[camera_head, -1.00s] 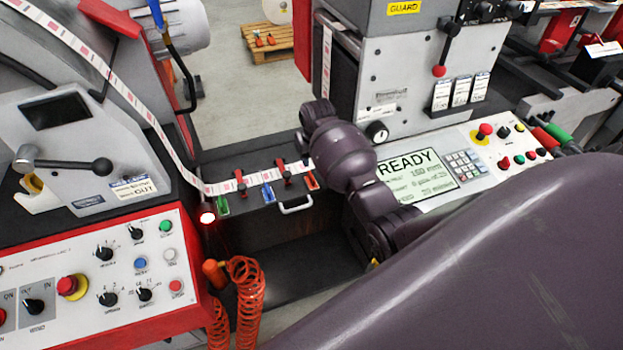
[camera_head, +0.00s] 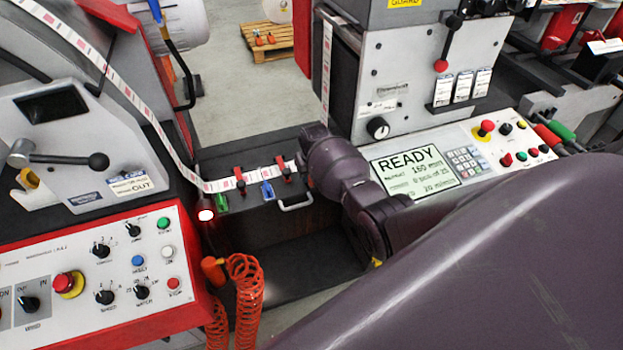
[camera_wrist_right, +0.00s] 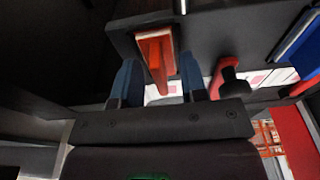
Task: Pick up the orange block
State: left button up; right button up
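The orange block (camera_wrist_right: 154,52) shows in the right wrist view, upper middle, at the edge of a dark surface. My right gripper (camera_wrist_right: 160,68) is open, with its two bluish fingertips on either side of the block's lower part. The right finger looks very close to the block; I cannot tell if it touches. In the head view my right arm (camera_head: 345,170) reaches over the right end of the dark splice table (camera_head: 240,170) and hides its own gripper and the orange block. My left gripper is not in view.
A blue block (camera_head: 267,190) and a green block (camera_head: 221,203) lie along the table's front edge, near red clamps (camera_head: 240,178) on the label strip. A metal handle (camera_head: 296,203) sticks out in front. An orange coiled hose (camera_head: 245,285) hangs below left.

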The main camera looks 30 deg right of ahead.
jog(key=shift+c, duration=0.3)
jog(key=c, duration=0.4)
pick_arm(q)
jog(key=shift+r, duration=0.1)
pick_arm(e)
jog(key=shift+r, duration=0.6)
pick_arm(q)
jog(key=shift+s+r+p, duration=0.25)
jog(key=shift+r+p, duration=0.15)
jog(key=shift+p, duration=0.45)
pick_arm(e)
notch_tip(320, 180, up, 19)
jog(key=shift+f, duration=0.1)
jog(key=shift+o, duration=0.2)
